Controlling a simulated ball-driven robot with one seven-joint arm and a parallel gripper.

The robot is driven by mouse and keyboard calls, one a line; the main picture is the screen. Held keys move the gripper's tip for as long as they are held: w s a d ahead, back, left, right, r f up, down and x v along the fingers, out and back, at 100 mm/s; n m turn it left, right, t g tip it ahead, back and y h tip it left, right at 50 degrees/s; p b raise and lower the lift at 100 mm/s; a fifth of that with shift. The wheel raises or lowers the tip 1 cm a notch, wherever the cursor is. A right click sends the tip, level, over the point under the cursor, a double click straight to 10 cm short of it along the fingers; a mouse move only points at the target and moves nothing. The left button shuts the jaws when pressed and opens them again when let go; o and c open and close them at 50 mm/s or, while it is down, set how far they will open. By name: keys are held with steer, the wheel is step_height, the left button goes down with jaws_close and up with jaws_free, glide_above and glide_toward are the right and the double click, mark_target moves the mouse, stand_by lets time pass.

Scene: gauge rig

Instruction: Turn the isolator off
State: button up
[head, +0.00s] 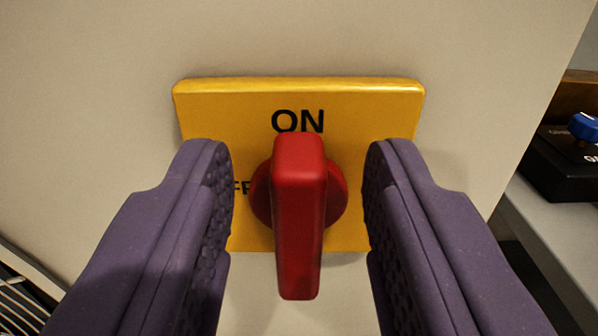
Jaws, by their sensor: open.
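The isolator has a red handle (298,220) on a round red hub, mounted on a yellow plate (345,97). The handle stands upright, its top end just under the black word ON. Part of another label, reading "FF", shows at the left of the hub; my left finger hides the rest. My gripper (298,185) is open, with one purple finger on each side of the handle. A gap shows between the handle and each finger, so neither seems to touch it. The fingers cover the lower sides of the plate.
The plate sits on a pale, flat panel whose right edge slants down at the right. Beyond it, a black box with a blue knob (584,127) rests on a grey surface (560,240). A metal rack (25,290) shows at the lower left.

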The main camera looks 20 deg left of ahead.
steer(key=shift+c, duration=0.4)
jaws_close()
steer(key=shift+a+n, duration=0.1)
steer(key=shift+n, duration=0.2)
steer(key=n+b, duration=0.1)
steer(key=n, duration=0.1)
steer(key=a+n+b, duration=0.1)
steer(key=shift+s+f+n, duration=0.2)
steer(key=shift+n, duration=0.2)
steer(key=n+b, duration=0.2)
steer(key=n, duration=0.1)
steer(key=n+b, duration=0.1)
steer(key=n, duration=0.1)
steer(key=shift+s+a+f, duration=0.1)
steer(key=shift+a+f, duration=0.25)
steer(key=shift+a, duration=0.05)
steer(key=shift+s+a+f+n+b, duration=0.1)
steer(key=shift+f+n+b, duration=0.15)
steer(key=shift+n, duration=1.15)
steer(key=shift+w+a+f+n+b, duration=0.1)
steer(key=shift+f+n, duration=0.2)
steer(key=shift+n, duration=1.1)
steer(key=shift+s+a+f+n+b, duration=0.1)
steer(key=shift+f+n+b, duration=0.15)
steer(key=shift+n, duration=1.15)
